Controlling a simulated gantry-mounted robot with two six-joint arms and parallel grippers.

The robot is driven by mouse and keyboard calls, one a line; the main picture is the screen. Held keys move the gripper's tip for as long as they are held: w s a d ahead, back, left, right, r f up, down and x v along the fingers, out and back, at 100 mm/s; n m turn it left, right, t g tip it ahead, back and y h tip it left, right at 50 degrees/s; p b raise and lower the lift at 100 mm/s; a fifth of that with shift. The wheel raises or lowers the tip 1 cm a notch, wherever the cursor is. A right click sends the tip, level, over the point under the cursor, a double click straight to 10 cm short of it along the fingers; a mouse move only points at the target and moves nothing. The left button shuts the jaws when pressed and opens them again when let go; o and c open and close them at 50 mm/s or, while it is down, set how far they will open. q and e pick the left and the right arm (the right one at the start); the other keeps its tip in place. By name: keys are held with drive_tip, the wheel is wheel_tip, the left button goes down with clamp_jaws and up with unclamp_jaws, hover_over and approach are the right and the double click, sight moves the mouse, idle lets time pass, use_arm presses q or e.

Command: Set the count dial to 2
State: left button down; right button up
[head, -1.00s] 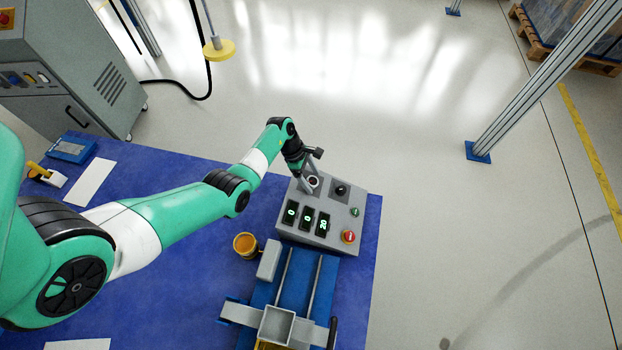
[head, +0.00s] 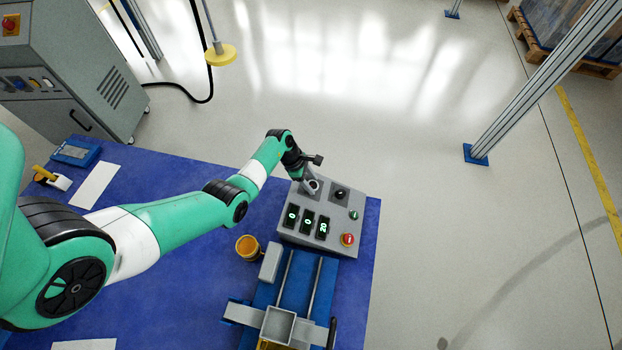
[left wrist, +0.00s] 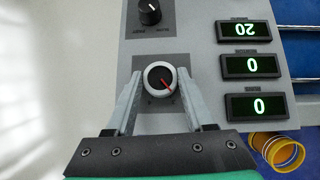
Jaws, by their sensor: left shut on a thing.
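The grey control box (head: 290,238) stands on the blue table top. Its round dial with a pale rim and a red pointer line (left wrist: 161,78) lies between the fingers of my left gripper (left wrist: 158,85). The fingers are shut on this dial from both sides. In the head view my left gripper (head: 311,186) reaches down to the box's far left part and partly covers the dial. The dial's printed marks are too small to read. Three lit displays (head: 307,222) read 0, 0 and 20. My right gripper is not in view.
A second, black knob (head: 340,193) sits beside the held dial. A green button (head: 355,215) and a red button (head: 348,239) are along the box's right side. A yellow-orange cup (head: 247,247) and a blue-railed fixture (head: 302,300) stand nearer.

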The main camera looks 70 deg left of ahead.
use_arm(q)
drive_tip(key=n+p, duration=0.1)
drive_tip(key=n+y+p, duration=0.1)
drive_tip(key=p, duration=0.1)
drive_tip(key=y+p, duration=0.1)
drive_tip(key=p, duration=0.1)
drive_tip(key=shift+s+d+r+n+t, duration=0.2)
drive_tip(key=shift+d+r+n+t, duration=0.1)
drive_tip(key=shift+n+t, duration=0.1)
drive_tip(key=shift+f+n+y+p, duration=0.1)
drive_tip(key=shift+n+y+p, duration=0.2)
drive_tip(key=n+y+p, duration=0.1)
drive_tip(key=n+p, duration=0.1)
drive_tip(key=p, duration=0.2)
drive_tip(key=shift+w+t+y+p, duration=0.15)
drive_tip(key=shift+t+y+p, duration=0.15)
drive_tip(key=shift+f+n+y, duration=0.3)
drive_tip(key=shift+n+y, duration=0.1)
drive_tip(key=shift+n, duration=0.1)
drive_tip(key=shift+r, duration=0.15)
drive_tip(key=shift+c, duration=1.3)
unclamp_jaws()
